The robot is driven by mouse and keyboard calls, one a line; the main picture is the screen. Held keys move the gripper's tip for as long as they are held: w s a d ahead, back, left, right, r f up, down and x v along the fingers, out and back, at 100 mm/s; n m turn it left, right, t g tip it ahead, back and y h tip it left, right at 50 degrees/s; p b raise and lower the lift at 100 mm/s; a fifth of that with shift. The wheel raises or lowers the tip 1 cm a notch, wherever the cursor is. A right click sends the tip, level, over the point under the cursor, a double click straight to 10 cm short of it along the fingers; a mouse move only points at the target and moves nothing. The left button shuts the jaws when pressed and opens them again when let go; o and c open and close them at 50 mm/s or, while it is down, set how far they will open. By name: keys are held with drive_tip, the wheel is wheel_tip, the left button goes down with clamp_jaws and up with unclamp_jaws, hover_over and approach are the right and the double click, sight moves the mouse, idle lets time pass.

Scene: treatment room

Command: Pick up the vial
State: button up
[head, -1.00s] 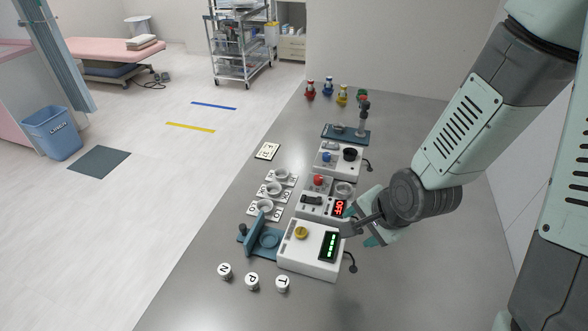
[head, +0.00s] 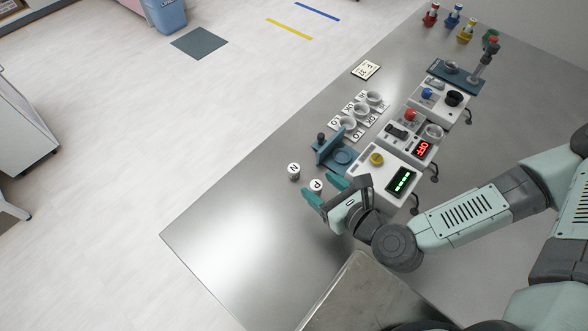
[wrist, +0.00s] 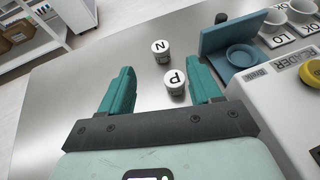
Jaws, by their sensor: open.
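Two small white-capped vials stand upright on the table: the N vial (head: 293,170) and the P vial (head: 316,186). My gripper (head: 325,191) is open and low over the table beside the P vial, its teal fingers pointing toward the vials. In the wrist view, the P vial (wrist: 175,82) shows between the fingers (wrist: 160,70), closer to the right finger. The N vial (wrist: 160,49) is farther out, beyond the fingertips. Nothing is held. The T-capped vial from the earlier head view is not visible now; the gripper may cover it.
A white device with a yellow knob (head: 376,158) stands close right of the gripper. A blue press-like fixture (head: 333,150) is behind the vials. Labelled cups (head: 348,122), more devices and coloured bottles (head: 465,32) lie farther back. The table's left front (head: 240,235) is clear.

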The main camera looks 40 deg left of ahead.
sight(295, 169)
drive_tip(key=x, duration=0.4)
drive_tip(key=shift+a+f, duration=0.15)
drive_tip(key=shift+f+x, duration=0.2)
drive_tip(key=shift+x, duration=1.1)
drive_tip(key=shift+f+x, duration=0.2)
drive_tip(key=shift+x, duration=1.05)
drive_tip(key=c, duration=1.1)
